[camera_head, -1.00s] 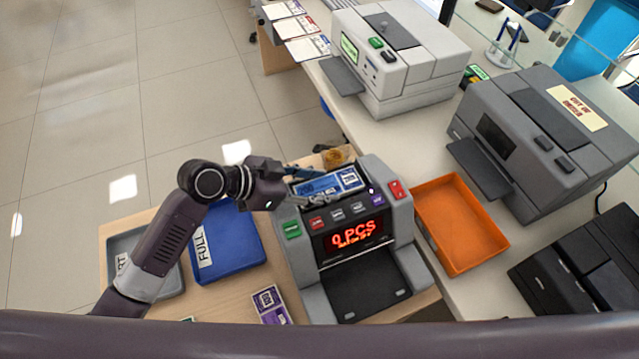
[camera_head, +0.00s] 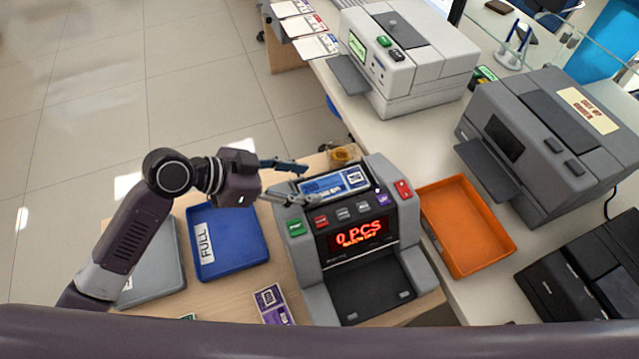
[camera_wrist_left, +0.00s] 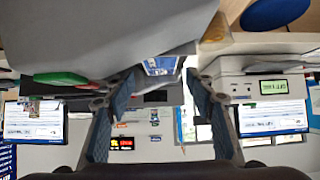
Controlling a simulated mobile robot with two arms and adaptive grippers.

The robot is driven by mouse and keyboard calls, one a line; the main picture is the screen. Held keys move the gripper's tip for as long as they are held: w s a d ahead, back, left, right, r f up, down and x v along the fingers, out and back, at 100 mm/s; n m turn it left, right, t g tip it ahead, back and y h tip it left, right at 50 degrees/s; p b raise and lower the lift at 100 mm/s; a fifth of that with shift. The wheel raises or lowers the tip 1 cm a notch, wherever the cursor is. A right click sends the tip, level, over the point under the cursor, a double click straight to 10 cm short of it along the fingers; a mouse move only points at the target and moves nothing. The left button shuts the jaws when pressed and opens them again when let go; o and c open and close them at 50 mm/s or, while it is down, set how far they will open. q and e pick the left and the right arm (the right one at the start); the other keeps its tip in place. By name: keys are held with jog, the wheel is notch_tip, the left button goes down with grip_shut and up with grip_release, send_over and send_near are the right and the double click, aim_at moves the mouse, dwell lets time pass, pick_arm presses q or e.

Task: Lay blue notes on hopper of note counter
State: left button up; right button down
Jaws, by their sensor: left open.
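The blue notes (camera_head: 335,184) lie flat in the hopper on top of the grey note counter (camera_head: 318,272). The counter's red display reads 0 PCS. My left gripper (camera_head: 300,182) is open, its two fingers just left of the notes and apart from each other. In the left wrist view the fingers (camera_wrist_left: 158,105) are spread with nothing between them, and a small part of the blue notes (camera_wrist_left: 160,65) shows past the grey counter body. My right gripper is not in view.
A blue FULL tray (camera_head: 255,252) and a grey tray (camera_head: 158,292) sit left of the counter. Purple notes (camera_head: 271,303) lie in front. An orange tray (camera_head: 483,262) is to the right. Grey machine (camera_head: 545,140) and white machine (camera_head: 415,70) stand behind.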

pick_arm(q)
jog(key=v, duration=0.6)
jog(key=shift+b, duration=0.4)
